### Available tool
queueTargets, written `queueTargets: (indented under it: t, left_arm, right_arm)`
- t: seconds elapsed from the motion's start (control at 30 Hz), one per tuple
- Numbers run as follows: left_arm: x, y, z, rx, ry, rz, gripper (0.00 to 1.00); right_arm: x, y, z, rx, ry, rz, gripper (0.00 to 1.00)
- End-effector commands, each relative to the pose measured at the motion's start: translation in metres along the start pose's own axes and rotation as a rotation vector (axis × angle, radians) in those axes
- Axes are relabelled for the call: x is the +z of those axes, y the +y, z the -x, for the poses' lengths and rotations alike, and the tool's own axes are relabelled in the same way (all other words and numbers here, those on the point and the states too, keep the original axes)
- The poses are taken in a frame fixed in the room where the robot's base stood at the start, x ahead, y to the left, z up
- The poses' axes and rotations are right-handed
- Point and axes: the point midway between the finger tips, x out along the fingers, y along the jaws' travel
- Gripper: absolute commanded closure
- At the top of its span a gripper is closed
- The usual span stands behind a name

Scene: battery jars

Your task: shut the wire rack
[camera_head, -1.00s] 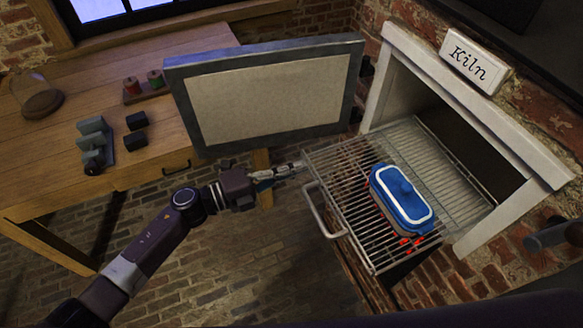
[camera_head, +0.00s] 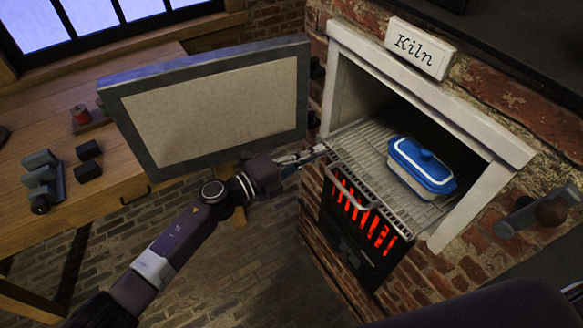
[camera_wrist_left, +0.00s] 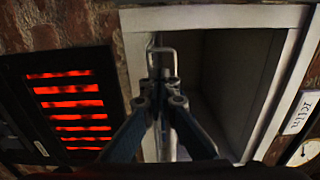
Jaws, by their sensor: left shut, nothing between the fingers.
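The wire rack (camera_head: 375,162) lies mostly inside the opening of the white-framed kiln (camera_head: 342,100). Its front edge and the handle (camera_head: 349,196) show at the mouth of the kiln. A blue lidded dish with white trim (camera_head: 420,168) sits on the rack. My left gripper (camera_head: 322,150) is shut and empty, with its tips at the left front corner of the rack; whether they touch it I cannot tell. In the left wrist view the shut fingers (camera_wrist_left: 160,82) point at the kiln mouth near the handle (camera_wrist_left: 163,50). My right gripper is not in view.
The kiln door (camera_head: 215,105) stands open to the left. A glowing red grate (camera_head: 358,212) is below the rack. A wooden table (camera_head: 100,225) with dark blocks (camera_head: 88,160) stands at the left. A lever with a round knob (camera_head: 549,211) juts out at the right.

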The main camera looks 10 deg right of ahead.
Motion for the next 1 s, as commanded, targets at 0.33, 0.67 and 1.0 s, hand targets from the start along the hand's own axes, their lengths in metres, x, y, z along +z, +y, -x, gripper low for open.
queueTargets:
  t: [0.33,0.67,1.0]
  left_arm:
    - [0.0,0.003,-0.067,0.0,-0.001,-0.001,1.0]
    - [0.0,0.002,-0.086,0.001,0.0,0.001,1.0]
    - [0.0,0.001,-0.087,0.001,-0.001,0.001,1.0]
  right_arm:
    - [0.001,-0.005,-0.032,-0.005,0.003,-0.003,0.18]
    - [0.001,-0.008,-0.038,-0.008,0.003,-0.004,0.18]
    - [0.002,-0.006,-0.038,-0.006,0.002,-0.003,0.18]
